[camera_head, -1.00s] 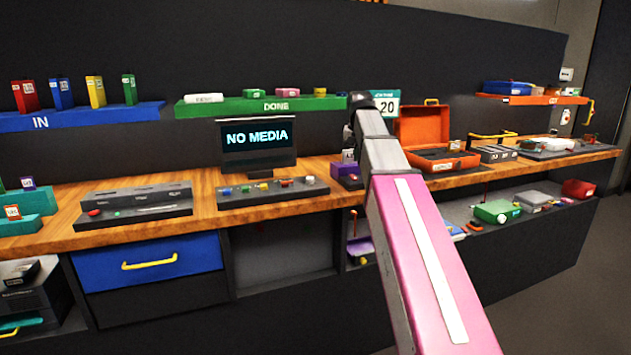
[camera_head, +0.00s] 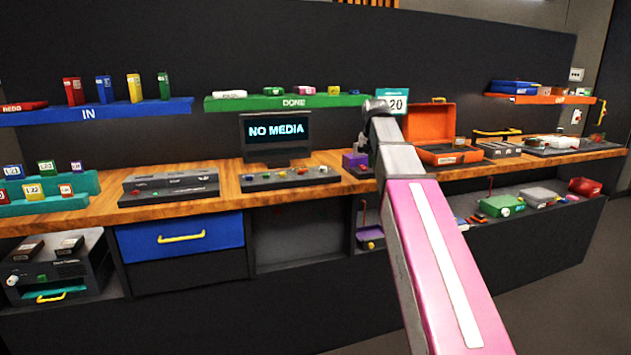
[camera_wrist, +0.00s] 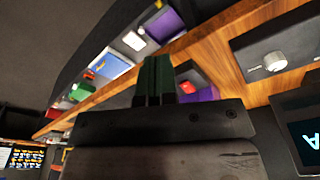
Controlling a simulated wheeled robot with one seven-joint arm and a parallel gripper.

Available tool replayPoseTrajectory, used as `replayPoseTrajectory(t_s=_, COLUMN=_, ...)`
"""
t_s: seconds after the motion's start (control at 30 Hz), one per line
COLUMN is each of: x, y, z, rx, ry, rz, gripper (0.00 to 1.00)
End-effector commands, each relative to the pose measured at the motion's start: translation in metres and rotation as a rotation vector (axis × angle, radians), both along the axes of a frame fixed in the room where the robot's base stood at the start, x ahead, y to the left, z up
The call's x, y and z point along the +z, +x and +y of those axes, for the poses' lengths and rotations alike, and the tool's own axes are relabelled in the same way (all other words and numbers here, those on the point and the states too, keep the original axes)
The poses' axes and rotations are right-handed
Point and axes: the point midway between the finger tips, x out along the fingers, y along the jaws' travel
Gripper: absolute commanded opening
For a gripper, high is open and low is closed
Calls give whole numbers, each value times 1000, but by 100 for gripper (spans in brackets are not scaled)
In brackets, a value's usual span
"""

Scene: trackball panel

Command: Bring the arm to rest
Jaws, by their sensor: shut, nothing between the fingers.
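My arm reaches up and forward from the lower right in the head view, with its pink link towards the camera. Its far end hides part of the bench front and back wall, and the fingers cannot be made out there. In the wrist view my gripper (camera_wrist: 156,72) shows as dark fingers close together, shut and empty. They show against the wooden bench edge (camera_wrist: 205,45); I cannot tell how far apart they are.
A wooden bench (camera_head: 100,215) runs across, bearing a monitor (camera_head: 276,135), an open orange case (camera_head: 431,125) and button panels. Above are a blue shelf (camera_head: 150,108), a green shelf (camera_head: 340,101) and an orange shelf (camera_head: 560,99). Floor at right is clear.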

Motion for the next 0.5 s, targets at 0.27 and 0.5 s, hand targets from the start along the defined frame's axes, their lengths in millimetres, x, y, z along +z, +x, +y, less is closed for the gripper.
replayPoseTrajectory(t_s=0.27, x=-41, y=-6, z=0, rx=16, ry=0, rz=12, gripper=0)
replayPoseTrajectory(t_s=0.5, x=-98, y=-17, z=0, rx=38, ry=0, rz=29, gripper=0)
